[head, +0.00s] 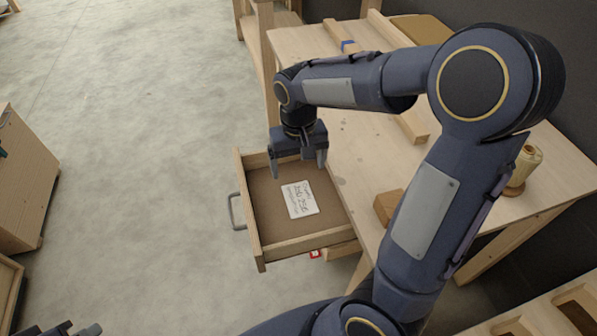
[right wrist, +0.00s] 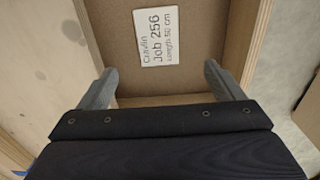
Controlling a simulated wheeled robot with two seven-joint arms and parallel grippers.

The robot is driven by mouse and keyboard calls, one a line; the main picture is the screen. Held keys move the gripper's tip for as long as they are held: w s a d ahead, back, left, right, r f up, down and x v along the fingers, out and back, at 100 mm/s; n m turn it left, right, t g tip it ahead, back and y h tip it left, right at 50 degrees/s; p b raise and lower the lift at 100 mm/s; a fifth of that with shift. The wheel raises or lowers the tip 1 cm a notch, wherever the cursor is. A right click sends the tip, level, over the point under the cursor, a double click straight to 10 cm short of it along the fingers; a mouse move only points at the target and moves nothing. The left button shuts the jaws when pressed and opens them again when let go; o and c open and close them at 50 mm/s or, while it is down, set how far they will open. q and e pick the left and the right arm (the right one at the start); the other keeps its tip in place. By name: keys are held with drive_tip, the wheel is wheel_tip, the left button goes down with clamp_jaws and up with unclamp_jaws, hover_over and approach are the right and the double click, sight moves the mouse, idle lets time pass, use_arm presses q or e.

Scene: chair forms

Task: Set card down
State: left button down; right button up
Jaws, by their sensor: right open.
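The white card (head: 299,199) with black writing lies flat on the brown floor of the open drawer (head: 262,240). In the right wrist view the card (right wrist: 157,37) reads "Job 256" and a length in cm. My right gripper (head: 298,166) is open and empty above the back part of the drawer, with its fingers pointing down. In the right wrist view the spread fingers (right wrist: 158,75) are apart from the card, which lies beyond them. My left gripper (head: 72,330) shows only in part at the bottom left edge, and its jaws are not clear.
The drawer sticks out from a wooden workbench (head: 365,150), its metal handle (head: 235,211) facing left. On the bench are a wood block (head: 388,207), a long wood strip (head: 412,127) and a thread spool (head: 524,168). A wooden cabinet (head: 25,185) stands at left; the floor between is clear.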

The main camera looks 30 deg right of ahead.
drive_tip(key=s+a+r+t+y, duration=0.2)
drive_tip(key=s, duration=0.6)
drive_tip(key=s+a+r+n+t+y, duration=0.1)
drive_tip(key=s+a+r+t, duration=0.1)
drive_tip(key=s, duration=0.7)
drive_tip(key=shift+r+t+y, duration=0.4)
drive_tip(key=shift+r+t, duration=0.25)
drive_tip(key=shift+t, duration=0.15)
